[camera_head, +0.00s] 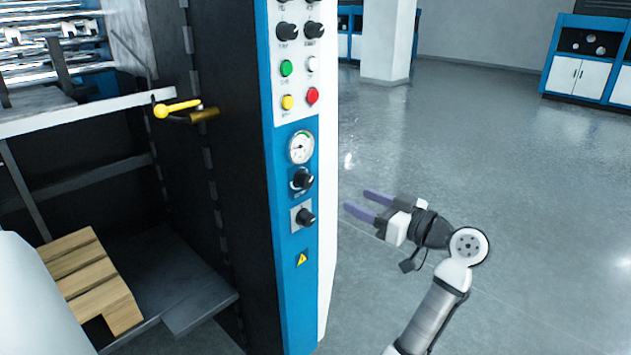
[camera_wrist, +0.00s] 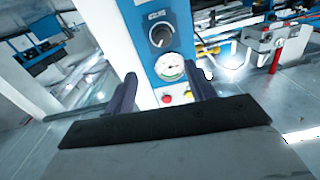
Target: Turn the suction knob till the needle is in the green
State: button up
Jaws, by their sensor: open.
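A round white gauge (camera_head: 301,147) with a green patch near its rim sits on the blue strip of the machine's control panel. Its needle is too small to read surely. A black knob (camera_head: 301,179) is just below the gauge, and a second black knob (camera_head: 305,216) on a pale plate is lower. In the wrist view, turned upside down, the gauge (camera_wrist: 169,67) and a black knob (camera_wrist: 161,36) show beyond the fingers. My gripper (camera_head: 358,201) is open and empty, right of the panel, fingers pointing left towards it, apart from the knobs.
Green, white, yellow and red buttons (camera_head: 312,96) and more black knobs (camera_head: 287,31) are above the gauge. A yellow-handled lever (camera_head: 177,108) sticks out left of the panel. A wooden pallet (camera_head: 95,280) lies lower left. The floor (camera_head: 480,150) at right is clear.

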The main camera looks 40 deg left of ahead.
aim_at(309, 183)
jog(key=shift+g, duration=0.3)
jog(key=a+p, duration=0.3)
jog(key=a, duration=1)
jog(key=shift+a+f, duration=0.15)
jog(key=shift+f, duration=0.05)
jog(key=c, duration=1)
